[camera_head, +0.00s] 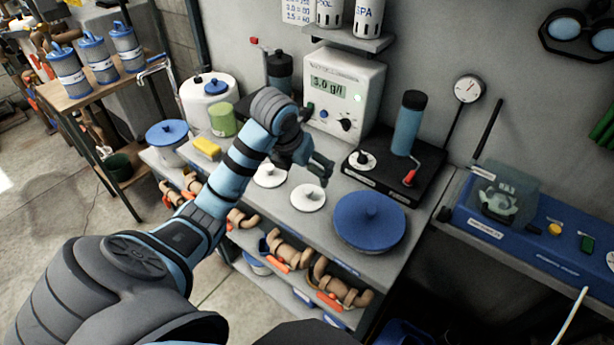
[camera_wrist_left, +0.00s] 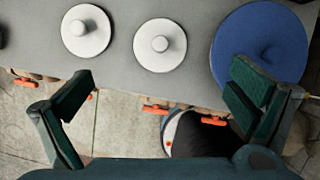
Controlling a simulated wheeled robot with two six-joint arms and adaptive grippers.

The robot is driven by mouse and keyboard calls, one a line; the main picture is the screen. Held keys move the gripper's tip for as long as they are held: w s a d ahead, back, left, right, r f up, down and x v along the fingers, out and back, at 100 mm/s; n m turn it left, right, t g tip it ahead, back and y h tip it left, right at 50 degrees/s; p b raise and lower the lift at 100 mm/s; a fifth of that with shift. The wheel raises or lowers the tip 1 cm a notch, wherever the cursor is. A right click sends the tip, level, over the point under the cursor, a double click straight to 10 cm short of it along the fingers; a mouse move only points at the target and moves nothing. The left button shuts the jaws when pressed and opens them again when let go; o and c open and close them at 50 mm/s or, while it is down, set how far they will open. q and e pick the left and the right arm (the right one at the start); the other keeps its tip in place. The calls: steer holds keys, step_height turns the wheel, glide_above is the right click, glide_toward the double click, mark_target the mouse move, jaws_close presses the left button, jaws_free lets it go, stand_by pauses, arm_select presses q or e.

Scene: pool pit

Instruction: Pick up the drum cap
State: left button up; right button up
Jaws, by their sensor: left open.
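A white drum (camera_head: 205,108) stands at the back left of the grey bench, with a small blue cap (camera_head: 216,86) on top. A large blue round lid with a centre knob (camera_head: 370,222) lies flat at the bench's front right; it also shows in the left wrist view (camera_wrist_left: 264,38). Two white knobbed discs lie left of it, one nearer the lid (camera_head: 308,197) and one farther left (camera_head: 270,175). I cannot tell for sure which is the drum cap. My left gripper (camera_head: 317,170) is open and empty above the bench near the white discs. My right gripper is not in view.
A yellow sponge (camera_head: 206,147), a green tub (camera_head: 222,120) and a blue-lidded container (camera_head: 167,134) stand at left. A tester with a display (camera_head: 342,92) and a black stirrer base (camera_head: 395,178) stand behind. Pipe fittings fill the shelf below.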

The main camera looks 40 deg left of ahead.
mark_target(307, 192)
arm_select(q)
steer(key=b+x, duration=0.7)
steer(key=x, duration=0.1)
steer(key=shift+d+f, duration=0.25)
steer(key=shift+d, duration=0.15)
steer(key=shift+w+a+f+b, duration=0.1)
steer(key=shift+f+b, duration=0.1)
steer(key=shift+b, duration=0.25)
steer(key=x, duration=0.1)
steer(key=b+x, duration=0.1)
steer(key=x, duration=0.2)
steer(key=shift+a+f+b, duration=0.3)
steer(key=shift+f, duration=0.05)
steer(key=shift+s+d+r, duration=0.1)
steer(key=shift+s, duration=0.15)
steer(key=c, duration=1.5)
steer(key=shift+c, duration=0.8)
steer(key=shift+s+d, duration=0.1)
steer(key=shift+s, duration=0.05)
steer(key=shift+c, duration=0.9)
